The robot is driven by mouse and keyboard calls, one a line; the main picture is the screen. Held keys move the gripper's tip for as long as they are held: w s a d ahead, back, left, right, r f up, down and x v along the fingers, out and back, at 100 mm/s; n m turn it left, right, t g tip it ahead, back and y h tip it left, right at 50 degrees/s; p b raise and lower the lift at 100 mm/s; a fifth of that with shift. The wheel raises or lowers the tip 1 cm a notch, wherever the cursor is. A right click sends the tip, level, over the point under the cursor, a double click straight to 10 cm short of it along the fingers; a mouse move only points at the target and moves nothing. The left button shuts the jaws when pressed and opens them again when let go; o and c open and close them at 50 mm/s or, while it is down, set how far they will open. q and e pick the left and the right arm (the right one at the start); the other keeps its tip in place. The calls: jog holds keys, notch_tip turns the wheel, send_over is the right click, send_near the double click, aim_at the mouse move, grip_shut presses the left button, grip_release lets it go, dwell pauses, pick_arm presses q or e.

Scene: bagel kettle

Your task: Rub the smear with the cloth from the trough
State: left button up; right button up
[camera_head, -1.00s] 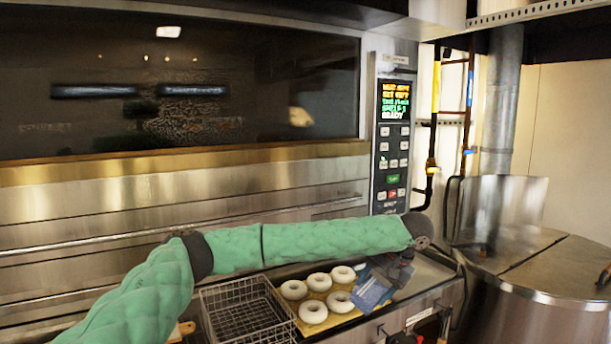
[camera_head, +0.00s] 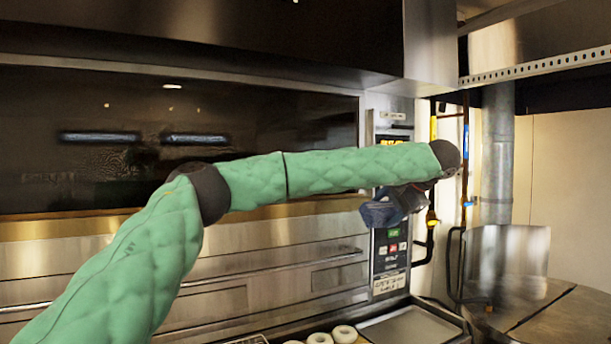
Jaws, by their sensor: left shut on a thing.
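My left arm in its green quilted sleeve reaches across the front of the oven. My left gripper (camera_head: 393,207) hangs below the arm's end, in front of the control panel's upper part. It is shut on a blue cloth (camera_head: 378,214), held in the air well above the counter. The cloth is small in view and partly hidden by the gripper. The smear is not visible now; my arm covers part of the dark oven glass (camera_head: 240,115). The metal trough (camera_head: 412,331) at the bottom edge looks empty in its visible part. My right gripper is not in view.
White bagels (camera_head: 343,334) and a sliver of the wire basket (camera_head: 250,340) show at the bottom edge. The control panel (camera_head: 392,255) stands right of the oven. A round metal kettle lid (camera_head: 565,320) is at the right. A steel hood (camera_head: 250,40) overhangs the glass.

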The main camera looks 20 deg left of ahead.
aim_at(381, 205)
pick_arm(q)
jog(key=shift+m+t+y, duration=0.4)
jog(key=shift+m+t, duration=0.2)
jog(key=shift+t, duration=0.3)
jog(key=r, duration=0.1)
jog(key=w+a+r, duration=0.1)
jog(key=r, duration=0.2)
jog(key=shift+w+a+r, duration=0.15)
jog(key=shift+a+r, duration=0.15)
jog(key=shift+a, duration=0.05)
jog(key=w+a+r+t+y, duration=0.1)
jog(key=a+t+y, duration=0.2)
jog(key=a, duration=0.3)
jog(key=shift+w+r, duration=0.2)
jog(key=shift+r, duration=0.15)
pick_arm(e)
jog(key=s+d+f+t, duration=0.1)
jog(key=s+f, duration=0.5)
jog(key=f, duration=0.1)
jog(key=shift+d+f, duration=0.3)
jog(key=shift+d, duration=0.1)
pick_arm(q)
jog(key=shift+a, duration=0.15)
